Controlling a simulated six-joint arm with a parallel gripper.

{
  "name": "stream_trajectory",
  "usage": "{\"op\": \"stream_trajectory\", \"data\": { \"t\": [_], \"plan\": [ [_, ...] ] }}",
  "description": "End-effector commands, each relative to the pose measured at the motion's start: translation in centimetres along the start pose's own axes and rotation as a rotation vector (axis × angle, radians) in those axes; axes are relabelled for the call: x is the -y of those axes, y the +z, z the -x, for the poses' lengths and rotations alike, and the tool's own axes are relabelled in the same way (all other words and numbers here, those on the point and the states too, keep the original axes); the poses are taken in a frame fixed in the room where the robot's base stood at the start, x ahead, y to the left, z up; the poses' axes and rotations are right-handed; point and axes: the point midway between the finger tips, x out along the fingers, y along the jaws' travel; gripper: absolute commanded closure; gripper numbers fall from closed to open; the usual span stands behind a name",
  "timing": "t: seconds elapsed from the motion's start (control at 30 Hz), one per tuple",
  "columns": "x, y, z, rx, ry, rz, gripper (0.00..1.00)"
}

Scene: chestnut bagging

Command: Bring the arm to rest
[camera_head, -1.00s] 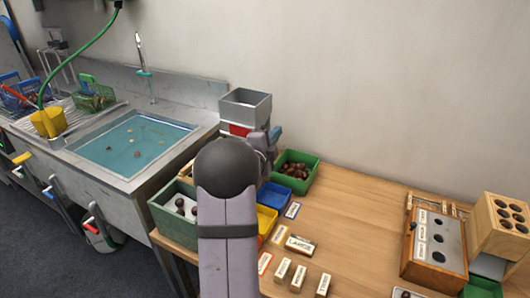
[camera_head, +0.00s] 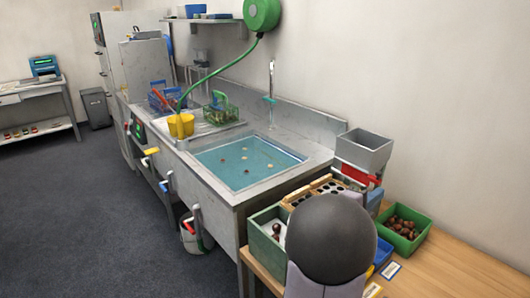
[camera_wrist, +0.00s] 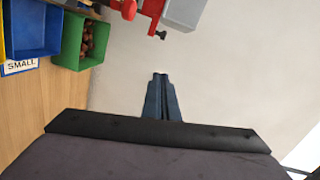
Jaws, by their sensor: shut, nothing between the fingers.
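My gripper (camera_wrist: 161,78) shows in the wrist view with its two dark blue fingers together and nothing between them. It points at a bare pale wall, clear of the table. In the head view my dark round arm joint fills the lower middle, and the gripper itself is hidden behind it.
A green bin of chestnuts (camera_head: 428,231) and a blue bin (camera_head: 384,250) stand on the wooden table (camera_head: 455,272). A grey hopper (camera_head: 364,152) with a red part stands behind my arm. The sink (camera_head: 210,183) holds water with several floating pieces. The floor at left is clear.

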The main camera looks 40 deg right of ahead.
Motion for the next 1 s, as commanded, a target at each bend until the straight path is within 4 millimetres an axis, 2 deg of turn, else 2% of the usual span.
{"op": "stream_trajectory", "data": {
  "t": [0.17,0.27,0.37,0.5,0.6,0.7,0.8,0.87,0.93,1.0],
  "plan": [
    [-0.2,3.1,1.3,0.087,0.022,0.030,1.00],
    [-0.6,6.8,3.3,0.196,0.051,0.071,1.00],
    [-1.2,11.6,6.5,0.345,0.086,0.137,1.00],
    [-2.9,18.2,13.0,0.596,0.133,0.282,1.00],
    [-4.7,21.6,18.1,0.774,0.155,0.417,1.00],
    [-6.7,23.8,23.3,0.948,0.165,0.576,1.00],
    [-9.0,24.9,28.8,1.131,0.158,0.766,1.00],
    [-10.7,24.9,32.2,1.246,0.146,0.900,1.00],
    [-12.8,24.2,36.3,1.388,0.121,1.075,1.00],
    [-14.9,22.6,40.1,1.528,0.086,1.264,1.00]
  ]
}}
